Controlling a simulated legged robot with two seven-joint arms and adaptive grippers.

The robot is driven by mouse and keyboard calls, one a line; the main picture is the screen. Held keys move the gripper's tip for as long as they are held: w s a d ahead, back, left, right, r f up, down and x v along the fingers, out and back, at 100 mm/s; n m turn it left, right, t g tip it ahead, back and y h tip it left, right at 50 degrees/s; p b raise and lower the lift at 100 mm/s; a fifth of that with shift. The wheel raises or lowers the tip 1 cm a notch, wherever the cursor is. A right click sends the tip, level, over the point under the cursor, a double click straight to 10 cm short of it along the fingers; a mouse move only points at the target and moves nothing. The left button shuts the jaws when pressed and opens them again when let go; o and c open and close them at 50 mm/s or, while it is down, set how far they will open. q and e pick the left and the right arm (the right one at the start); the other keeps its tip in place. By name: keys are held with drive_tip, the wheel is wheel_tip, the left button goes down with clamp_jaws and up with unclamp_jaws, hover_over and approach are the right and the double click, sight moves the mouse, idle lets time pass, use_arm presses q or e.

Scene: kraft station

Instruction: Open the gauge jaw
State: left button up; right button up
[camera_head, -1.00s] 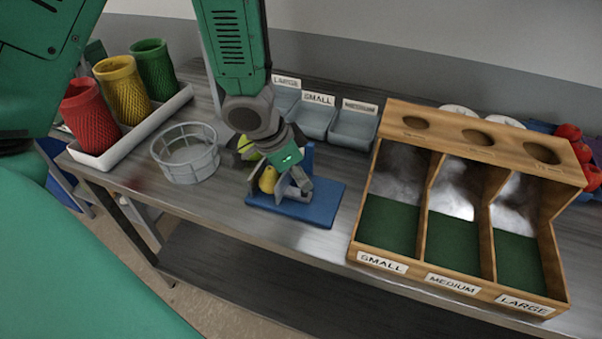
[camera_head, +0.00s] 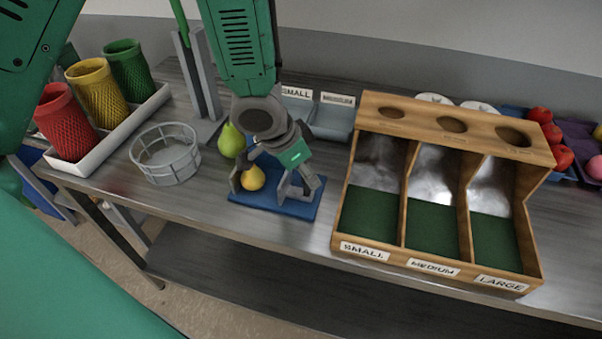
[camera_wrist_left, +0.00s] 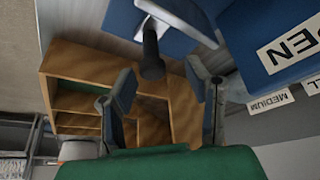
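The gauge has a blue base (camera_head: 268,203) on the bench, with a grey upright jaw plate (camera_head: 236,178) at its left. A yellow pear (camera_head: 253,178) stands on the base beside that plate. My left gripper (camera_head: 302,190) is over the right part of the base. A blue block with an OPEN label (camera_wrist_left: 290,45) is close by. My right gripper is not in view.
A green pear (camera_head: 231,140) is behind the gauge. A wooden sorter box (camera_head: 400,250) stands to the right, and a round grey basket (camera_head: 166,160) to the left. Labelled grey bins (camera_head: 332,120) are behind. A white tray (camera_head: 112,140) holds mesh cups.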

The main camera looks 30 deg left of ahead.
use_arm(q)
drive_tip(key=shift+s+d+f, duration=0.15)
drive_tip(key=shift+d, duration=0.1)
drive_tip(key=shift+s+r, duration=0.1)
drive_tip(key=shift+r, duration=0.15)
drive_tip(key=v, duration=1.1)
drive_tip(key=shift+r, duration=0.2)
drive_tip(key=shift+a, duration=0.1)
